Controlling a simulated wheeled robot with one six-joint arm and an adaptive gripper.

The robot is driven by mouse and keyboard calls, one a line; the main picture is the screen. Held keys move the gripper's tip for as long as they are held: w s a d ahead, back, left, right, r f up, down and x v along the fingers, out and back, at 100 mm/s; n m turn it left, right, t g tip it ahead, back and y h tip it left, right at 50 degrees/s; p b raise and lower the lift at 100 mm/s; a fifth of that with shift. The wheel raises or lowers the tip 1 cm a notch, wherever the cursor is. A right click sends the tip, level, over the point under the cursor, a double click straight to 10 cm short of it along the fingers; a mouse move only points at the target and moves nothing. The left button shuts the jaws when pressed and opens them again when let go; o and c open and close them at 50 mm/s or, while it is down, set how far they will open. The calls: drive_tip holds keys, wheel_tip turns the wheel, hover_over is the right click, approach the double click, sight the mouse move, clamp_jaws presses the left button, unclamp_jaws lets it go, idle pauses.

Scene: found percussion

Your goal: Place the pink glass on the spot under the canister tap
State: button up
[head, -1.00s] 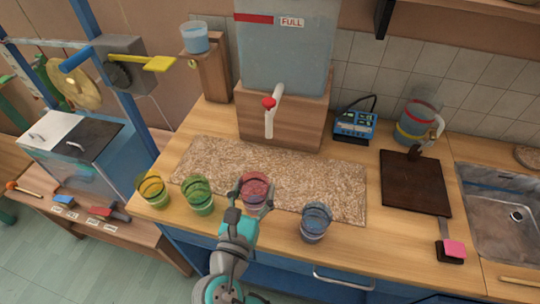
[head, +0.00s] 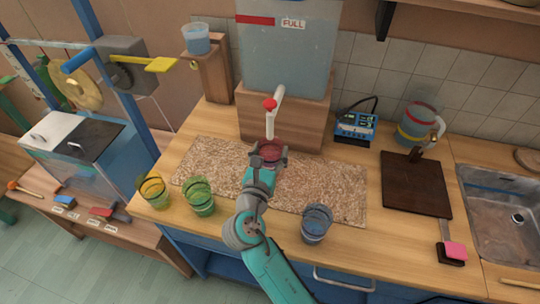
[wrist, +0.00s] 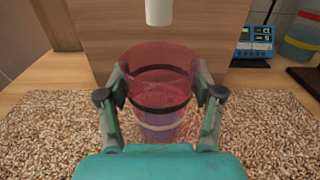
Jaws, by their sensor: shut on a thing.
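The pink glass (wrist: 160,85) is upright between the fingers of my gripper (wrist: 160,100), which is shut on it. In the head view the pink glass (head: 270,150) is at the back of the speckled mat (head: 210,165), just below the canister tap (head: 269,118). My gripper (head: 268,157) reaches it from the front. In the wrist view the white tap spout (wrist: 159,12) hangs above the glass and slightly behind its rim. I cannot tell whether the glass base touches the mat; a marked spot is not visible.
Yellow (head: 152,190), green (head: 199,197) and blue (head: 316,223) glasses stand along the counter front. The canister (head: 285,60) sits on a wooden block (head: 300,125) behind the mat. A blue device (head: 355,127) and a dark board (head: 415,183) are to the right.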

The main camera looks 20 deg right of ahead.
drive_tip(key=shift+f, duration=0.85)
drive_tip(key=o, duration=1.5)
drive_tip(key=shift+f, duration=0.15)
drive_tip(key=shift+c, duration=0.2)
drive_tip(key=shift+r, duration=0.2)
drive_tip(key=v, duration=1.2)
